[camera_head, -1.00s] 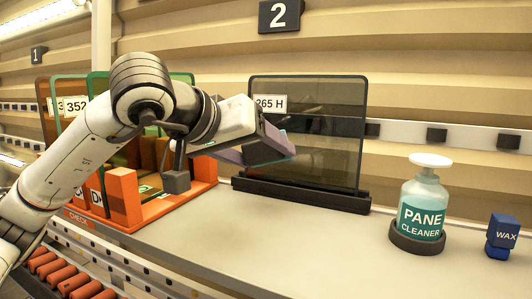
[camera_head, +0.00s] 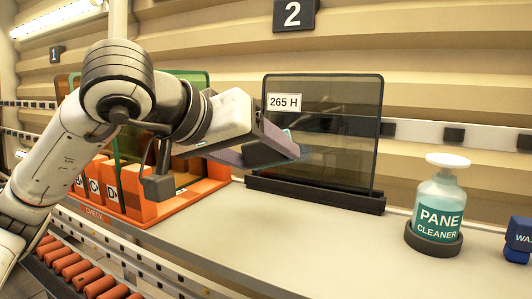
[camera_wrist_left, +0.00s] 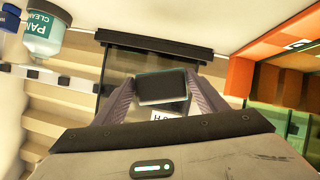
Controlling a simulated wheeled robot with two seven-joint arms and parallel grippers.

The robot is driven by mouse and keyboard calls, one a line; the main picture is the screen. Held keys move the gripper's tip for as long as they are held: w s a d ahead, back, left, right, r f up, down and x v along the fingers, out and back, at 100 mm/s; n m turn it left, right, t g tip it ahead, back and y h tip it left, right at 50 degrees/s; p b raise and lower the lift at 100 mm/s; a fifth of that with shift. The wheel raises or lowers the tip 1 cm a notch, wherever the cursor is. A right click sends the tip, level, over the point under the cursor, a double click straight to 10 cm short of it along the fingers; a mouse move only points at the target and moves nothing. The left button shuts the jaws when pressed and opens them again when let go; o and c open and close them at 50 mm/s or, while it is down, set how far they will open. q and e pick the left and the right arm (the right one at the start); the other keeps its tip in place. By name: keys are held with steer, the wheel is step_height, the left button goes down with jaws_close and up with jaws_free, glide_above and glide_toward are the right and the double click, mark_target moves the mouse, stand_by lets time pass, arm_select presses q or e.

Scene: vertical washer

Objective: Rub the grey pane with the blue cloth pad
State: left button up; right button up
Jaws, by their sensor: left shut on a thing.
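The grey pane (camera_head: 345,125) stands upright in a dark holder (camera_head: 320,195) on the bench, with a "265 H" label at its upper left. My left gripper (camera_head: 292,152) is in front of the pane's left part, pointing at it. It is shut on the blue cloth pad; only a thin bluish edge of the pad shows past the fingertips in the head view. In the left wrist view the pad's dark back (camera_wrist_left: 162,87) sits between the two fingers, with the pane (camera_wrist_left: 116,68) behind it. Whether the pad touches the pane I cannot tell. My right gripper is not in view.
A pane cleaner bottle (camera_head: 438,205) stands in a dark ring right of the pane. A blue wax container (camera_head: 519,240) is at the right edge. An orange rack (camera_head: 140,208) with coloured panes is at left, behind my arm. A roller conveyor (camera_head: 90,275) runs along the front left. The bench front is clear.

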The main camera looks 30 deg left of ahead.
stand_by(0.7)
arm_select(q)
steer(key=x, duration=0.4)
steer(key=shift+w+a+b, duration=0.3)
steer(key=shift+w+b, duration=0.05)
steer(key=shift+w, duration=0.15)
steer(key=shift+r+x, duration=0.2)
steer(key=shift+x, duration=1.05)
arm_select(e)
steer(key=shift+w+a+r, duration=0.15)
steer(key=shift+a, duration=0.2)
arm_select(q)
steer(key=shift+w+a, duration=0.1)
steer(key=shift+a, duration=0.05)
steer(key=shift+w+f, duration=0.1)
steer(key=shift+w, duration=0.9)
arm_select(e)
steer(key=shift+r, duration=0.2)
arm_select(q)
steer(key=shift+d+p, duration=0.5)
steer(key=shift+d, duration=1.45)
steer(key=shift+w, duration=0.15)
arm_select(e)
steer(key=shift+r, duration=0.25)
arm_select(q)
steer(key=shift+a+b, duration=0.3)
steer(key=shift+a, duration=1.8)
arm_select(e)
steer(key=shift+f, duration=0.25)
